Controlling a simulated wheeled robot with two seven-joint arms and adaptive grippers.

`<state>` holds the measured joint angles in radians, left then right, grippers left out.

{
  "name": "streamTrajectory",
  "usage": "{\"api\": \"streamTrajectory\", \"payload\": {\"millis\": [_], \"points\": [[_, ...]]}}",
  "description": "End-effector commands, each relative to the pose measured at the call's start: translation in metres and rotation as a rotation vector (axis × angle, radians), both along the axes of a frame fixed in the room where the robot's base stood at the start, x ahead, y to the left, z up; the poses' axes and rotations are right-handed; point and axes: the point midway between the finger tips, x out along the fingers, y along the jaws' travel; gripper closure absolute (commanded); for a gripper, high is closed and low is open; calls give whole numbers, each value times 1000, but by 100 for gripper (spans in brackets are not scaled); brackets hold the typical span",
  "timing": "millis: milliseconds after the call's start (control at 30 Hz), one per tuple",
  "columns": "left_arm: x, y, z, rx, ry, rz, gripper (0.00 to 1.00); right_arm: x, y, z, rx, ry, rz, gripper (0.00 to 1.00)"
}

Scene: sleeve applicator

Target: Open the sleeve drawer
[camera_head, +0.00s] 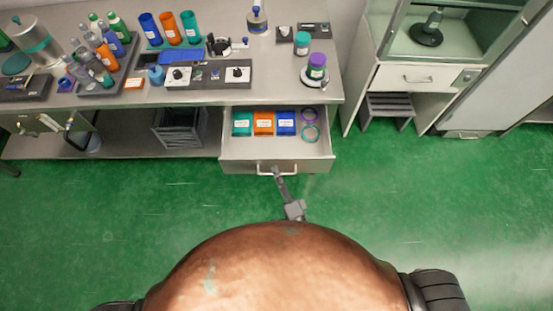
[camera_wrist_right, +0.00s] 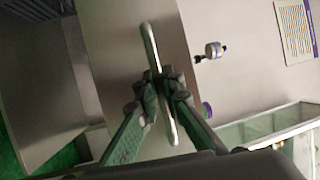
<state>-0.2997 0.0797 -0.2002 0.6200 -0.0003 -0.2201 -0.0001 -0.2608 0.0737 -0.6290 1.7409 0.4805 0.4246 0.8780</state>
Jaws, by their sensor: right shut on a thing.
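The sleeve drawer (camera_head: 235,161) stands pulled out below the bench top in the head view. Inside lie a teal packet (camera_head: 242,123), an orange packet (camera_head: 263,123) and a blue packet (camera_head: 286,122), with a purple ring (camera_head: 310,114) and a teal ring (camera_head: 310,133) at the right. My right gripper (camera_head: 276,170) is at the drawer's front handle (camera_head: 262,168). In the right wrist view the right gripper (camera_wrist_right: 160,95) is shut on the handle bar (camera_wrist_right: 150,48), with a finger on each side. My left gripper is not in view.
The bench top (camera_head: 270,86) holds bottles, colored cylinders and a control panel (camera_head: 208,74). A grey crate (camera_head: 180,126) sits on the lower shelf left of the drawer. A white cabinet (camera_head: 415,78) with a step stool (camera_head: 388,110) stands right. Green floor (camera_head: 400,190) is clear in front.

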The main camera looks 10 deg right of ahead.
Motion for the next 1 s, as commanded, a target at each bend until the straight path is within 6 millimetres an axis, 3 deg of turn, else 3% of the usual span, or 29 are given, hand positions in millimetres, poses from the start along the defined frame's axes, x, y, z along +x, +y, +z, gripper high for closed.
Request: {"api": "streamTrajectory", "payload": {"millis": [100, 300, 733, 767, 867, 1000], "points": [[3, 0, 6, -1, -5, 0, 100, -17, 0, 0, -2, 1, -1, 100], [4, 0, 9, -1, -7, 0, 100, -30, 1, 0, -3, 0, -1, 100], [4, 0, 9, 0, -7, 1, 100, -33, 2, -1, -1, 1, -1, 100], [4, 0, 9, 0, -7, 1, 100, -33, 2, -1, -1, 1, -1, 91], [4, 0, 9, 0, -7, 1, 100, -33, 2, -1, -1, 1, -1, 84], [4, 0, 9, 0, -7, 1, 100, -33, 2, -1, -1, 1, 0, 84]]}}
